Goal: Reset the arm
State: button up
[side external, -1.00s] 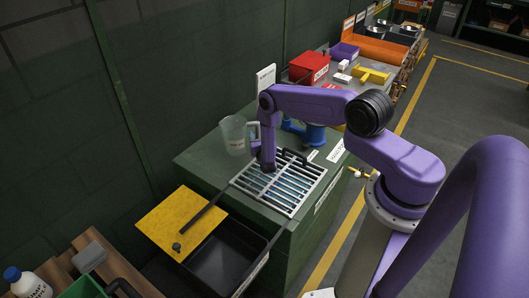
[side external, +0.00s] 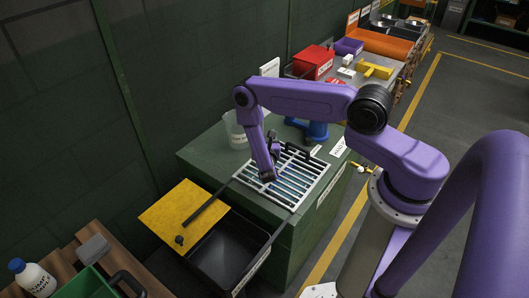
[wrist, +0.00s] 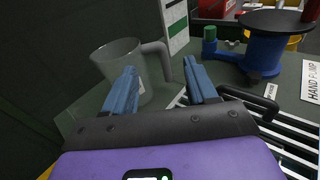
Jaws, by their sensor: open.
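My gripper (wrist: 161,88) shows in the wrist view with its two blue fingers apart and nothing between them. In the side view my gripper (side external: 274,150) is near the white slatted grate (side external: 307,184) on the green bench. Its fingers are small and partly hidden there. My purple arm reaches across from the right. A clear grey jug with a handle (wrist: 128,62) stands beyond the fingers in the wrist view, and the jug (side external: 233,130) is partly behind my arm in the side view.
A blue hand pump (wrist: 265,50) stands behind the grate. A black bin (side external: 226,252) with a yellow board (side external: 170,210) sits in front of the bench. A red box (side external: 312,62) and yellow parts (side external: 375,70) lie farther back. The aisle floor at right is open.

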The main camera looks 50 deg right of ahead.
jog(key=s+a+r+m+g+h, duration=0.1)
jog(key=s+a+r+m+g, duration=0.2)
jog(key=r, duration=0.7)
jog(key=s+a+r+m+g, duration=0.1)
jog(key=a+r+m+g, duration=0.25)
jog(key=r+m, duration=0.4)
jog(key=s+a+r+m+g+y, duration=0.1)
jog(key=s+a+r+y, duration=0.2)
jog(key=s, duration=0.6)
jog(key=s+a+r+g+y, duration=0.2)
jog(key=s+a+r+y, duration=0.2)
jog(key=s, duration=0.6)
jog(key=s+a+r+m+g+y, duration=0.1)
jog(key=s+a+r+y, duration=0.2)
jog(key=s+a+y, duration=0.4)
jog(key=shift+s+r+m+y, duration=0.3)
jog(key=shift+s+r+m, duration=0.05)
jog(key=shift+s, duration=0.9)
jog(key=shift+c, duration=0.2)
